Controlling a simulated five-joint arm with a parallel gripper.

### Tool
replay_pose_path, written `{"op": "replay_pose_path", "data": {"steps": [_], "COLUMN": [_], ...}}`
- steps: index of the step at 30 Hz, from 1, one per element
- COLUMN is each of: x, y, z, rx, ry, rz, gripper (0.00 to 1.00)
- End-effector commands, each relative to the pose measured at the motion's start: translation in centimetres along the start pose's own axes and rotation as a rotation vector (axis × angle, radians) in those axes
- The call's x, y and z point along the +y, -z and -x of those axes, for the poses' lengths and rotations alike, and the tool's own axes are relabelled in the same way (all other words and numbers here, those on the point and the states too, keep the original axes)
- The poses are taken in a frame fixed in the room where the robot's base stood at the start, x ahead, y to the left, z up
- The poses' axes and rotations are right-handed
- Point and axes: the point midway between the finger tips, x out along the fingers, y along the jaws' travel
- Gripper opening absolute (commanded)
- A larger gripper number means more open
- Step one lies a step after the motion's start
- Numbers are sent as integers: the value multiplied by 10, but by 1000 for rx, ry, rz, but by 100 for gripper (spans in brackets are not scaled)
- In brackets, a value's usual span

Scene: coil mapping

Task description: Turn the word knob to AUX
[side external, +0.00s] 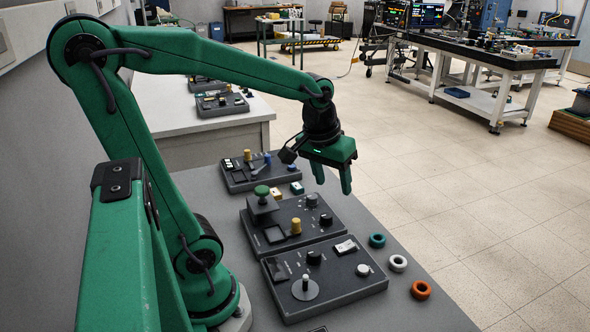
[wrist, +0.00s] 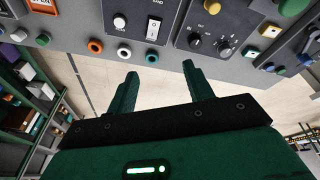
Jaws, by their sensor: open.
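My gripper (side external: 333,187) is open and empty, fingers pointing down, above the right end of the middle dark control panel (side external: 268,235). In the wrist view its two fingers (wrist: 158,70) stand apart over the pale floor, near the panels' edge. The middle panel carries black knobs, one (side external: 326,219) nearer the front panel and another (side external: 312,200) farther back. The wrist view shows them as a left knob (wrist: 195,40) and a right knob (wrist: 225,45), with small white lettering around. I cannot read AUX or tell which is the word knob. My gripper touches no knob.
A front panel (side external: 345,285) has a black knob, a white knob, a disc and a rocker switch. Teal (side external: 377,240), white (side external: 397,262) and orange (side external: 421,290) rings lie along the bench's right edge. A back panel (side external: 232,184) has yellow and blue knobs.

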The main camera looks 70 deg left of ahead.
Motion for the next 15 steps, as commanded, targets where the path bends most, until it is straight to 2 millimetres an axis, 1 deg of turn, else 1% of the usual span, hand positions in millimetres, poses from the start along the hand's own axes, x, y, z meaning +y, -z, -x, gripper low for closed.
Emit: {"op": "replay_pose_path", "data": {"steps": [1, 6, 15], "x": [-4, -19, -52], "y": [7, 26, 54], "z": [-8, -32, -80], "rx": [-22, -78, -172], "ry": [11, 44, 103], "rz": [39, 174, 409], "gripper": [52, 52, 52]}}
